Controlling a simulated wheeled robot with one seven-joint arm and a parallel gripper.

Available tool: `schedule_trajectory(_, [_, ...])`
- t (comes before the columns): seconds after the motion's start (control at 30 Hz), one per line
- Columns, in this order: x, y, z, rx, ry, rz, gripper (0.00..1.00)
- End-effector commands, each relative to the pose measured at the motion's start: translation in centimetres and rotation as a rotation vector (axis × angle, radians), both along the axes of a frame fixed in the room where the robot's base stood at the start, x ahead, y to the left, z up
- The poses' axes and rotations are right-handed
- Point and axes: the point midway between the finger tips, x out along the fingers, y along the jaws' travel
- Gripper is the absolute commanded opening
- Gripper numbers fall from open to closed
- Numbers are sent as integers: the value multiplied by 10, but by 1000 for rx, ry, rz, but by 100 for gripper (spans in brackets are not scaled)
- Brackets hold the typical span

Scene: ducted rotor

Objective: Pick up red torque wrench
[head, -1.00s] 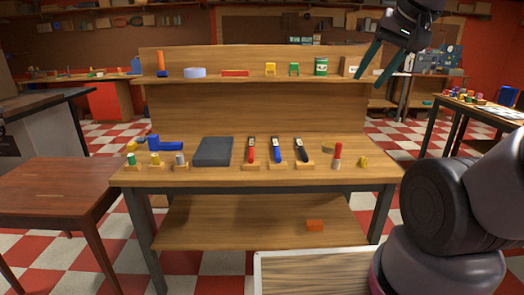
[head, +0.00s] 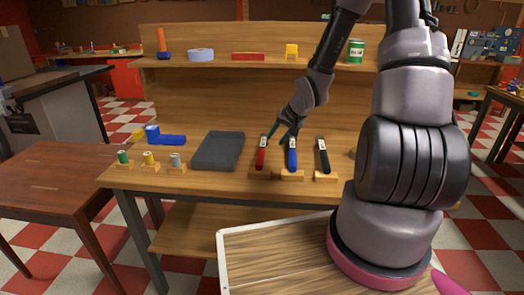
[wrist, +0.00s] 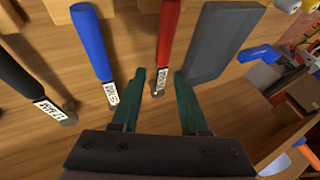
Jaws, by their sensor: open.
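The red torque wrench (head: 261,156) stands tilted in a small wooden holder on the workbench, left of a blue wrench (head: 292,155) and a black-handled one (head: 322,157). In the wrist view the red wrench (wrist: 169,35) shows its red handle and a metal end with a white label. My gripper (head: 279,134) is open, with its green fingers beside the upper part of the red wrench. In the wrist view my gripper (wrist: 160,73) has the labelled end of the red wrench between its two fingers in the picture; I cannot tell the gap in depth. Nothing is held.
A dark grey block (head: 218,150) lies close left of the red wrench, and it also shows in the wrist view (wrist: 218,45). The blue wrench (wrist: 92,42) is close on the other side. Small spools and a blue part (head: 165,138) stand at the left. A shelf (head: 225,65) rises behind.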

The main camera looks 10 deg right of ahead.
Motion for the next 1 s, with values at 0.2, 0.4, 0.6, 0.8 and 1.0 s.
schedule_trajectory(0.2, [5,14,-24,76,-7,-9,44])
schedule_trajectory(0.4, [21,25,-50,80,-9,-8,44])
schedule_trajectory(0.6, [31,31,-66,78,-9,-9,44])
schedule_trajectory(0.8, [45,36,-83,78,-9,-9,44])
schedule_trajectory(1.0, [60,43,-103,77,-8,-9,44])
